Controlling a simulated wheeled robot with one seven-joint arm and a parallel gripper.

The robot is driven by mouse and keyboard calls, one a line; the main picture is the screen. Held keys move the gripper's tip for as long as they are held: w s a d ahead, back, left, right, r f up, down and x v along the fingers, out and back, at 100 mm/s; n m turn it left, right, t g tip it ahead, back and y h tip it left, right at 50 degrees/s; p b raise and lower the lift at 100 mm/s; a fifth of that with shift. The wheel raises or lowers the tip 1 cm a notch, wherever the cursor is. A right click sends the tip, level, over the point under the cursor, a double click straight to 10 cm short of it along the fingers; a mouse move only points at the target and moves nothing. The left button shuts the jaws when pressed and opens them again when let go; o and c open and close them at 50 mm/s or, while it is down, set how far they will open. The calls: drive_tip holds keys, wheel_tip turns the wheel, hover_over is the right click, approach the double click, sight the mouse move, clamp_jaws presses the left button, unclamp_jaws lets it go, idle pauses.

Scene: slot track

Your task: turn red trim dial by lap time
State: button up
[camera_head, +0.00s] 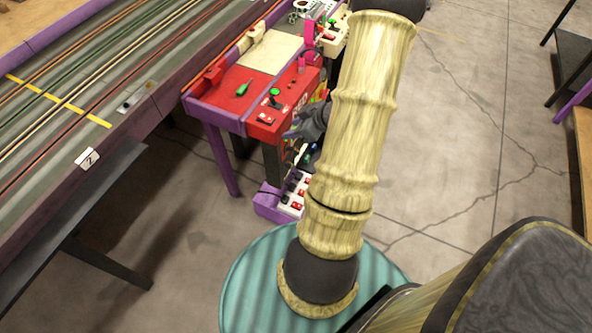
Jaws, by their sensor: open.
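A red control station (216,114) stands beside the slot track (100,75). On its top are a green knob (275,92) and a small red-and-white control (265,118). I cannot make out the red trim dial for certain; part of the station's front face is hidden behind my arm. My dark gripper (310,128) shows only in part, left of my arm and close to the station's front face. Its fingers are small in the picture and partly covered, and it appears to be open, with nothing visible in it.
A white power strip with red switches (294,196) lies in a purple holder below the station. A green car-like piece (243,88) and a beige sheet (271,52) lie on the station top. A pink-and-white second station (331,40) stands behind.

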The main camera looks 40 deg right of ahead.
sight(289, 166)
drive_tip(key=s+d+f+t+y+b, duration=0.1)
drive_tip(key=s+d+f+t+b, duration=0.3)
drive_tip(key=s+f+b, duration=0.3)
drive_tip(key=s+d+f+t+y+b, duration=0.2)
drive_tip(key=s+d+f+t+b, duration=0.2)
drive_tip(key=f, duration=1.2)
drive_tip(key=s+b, duration=0.3)
drive_tip(key=s, duration=0.1)
drive_tip(key=shift+f+y, duration=0.25)
drive_tip(key=shift+y, duration=0.05)
drive_tip(key=b+x, duration=0.4)
drive_tip(key=x, duration=1.3)
drive_tip(key=shift+w, duration=0.25)
drive_tip(key=shift+a, duration=0.1)
clamp_jaws()
